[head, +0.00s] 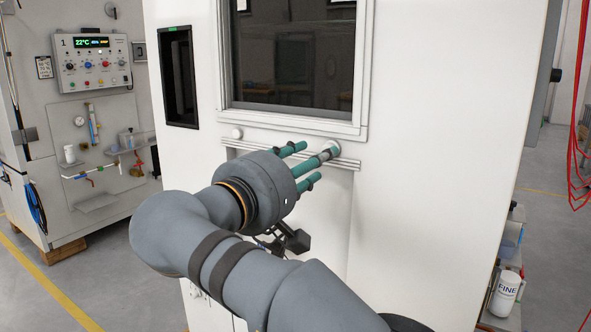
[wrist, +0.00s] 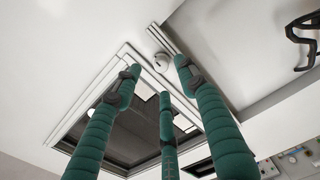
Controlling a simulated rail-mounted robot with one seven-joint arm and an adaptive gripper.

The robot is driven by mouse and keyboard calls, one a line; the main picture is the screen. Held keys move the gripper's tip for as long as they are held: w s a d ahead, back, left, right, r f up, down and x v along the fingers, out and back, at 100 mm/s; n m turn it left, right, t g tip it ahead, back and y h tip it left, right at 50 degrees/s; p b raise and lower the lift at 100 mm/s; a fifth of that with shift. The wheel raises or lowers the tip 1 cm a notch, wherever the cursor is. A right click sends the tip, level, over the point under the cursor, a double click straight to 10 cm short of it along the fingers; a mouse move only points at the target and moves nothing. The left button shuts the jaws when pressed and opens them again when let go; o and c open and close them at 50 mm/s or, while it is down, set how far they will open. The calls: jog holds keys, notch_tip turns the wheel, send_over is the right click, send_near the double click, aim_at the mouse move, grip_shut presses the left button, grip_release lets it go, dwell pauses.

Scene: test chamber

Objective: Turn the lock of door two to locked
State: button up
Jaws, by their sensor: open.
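A round white knob (head: 331,147), which looks like the lock, sits on the white door panel (head: 430,110) below the window, at the right end of a ledge. In the wrist view the knob (wrist: 162,61) lies between and just beyond my fingertips, with a small dark mark on its face. My gripper (head: 318,159) has teal fingers that are spread, open and empty. In the head view one fingertip overlaps the knob; I cannot tell whether it touches. The fingers also show in the wrist view (wrist: 158,72). The knob's turned position is too small to read.
A smaller white knob (head: 237,133) sits at the left end of the ledge. The dark window (head: 295,55) is above. A control panel (head: 92,62) stands on the left. A black handle (wrist: 303,38) shows at upper right in the wrist view.

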jog(key=v, duration=0.6)
jog(key=shift+s, duration=0.3)
jog(key=shift+w+a, duration=0.1)
jog(key=x, duration=1.2)
jog(key=shift+a, duration=0.1)
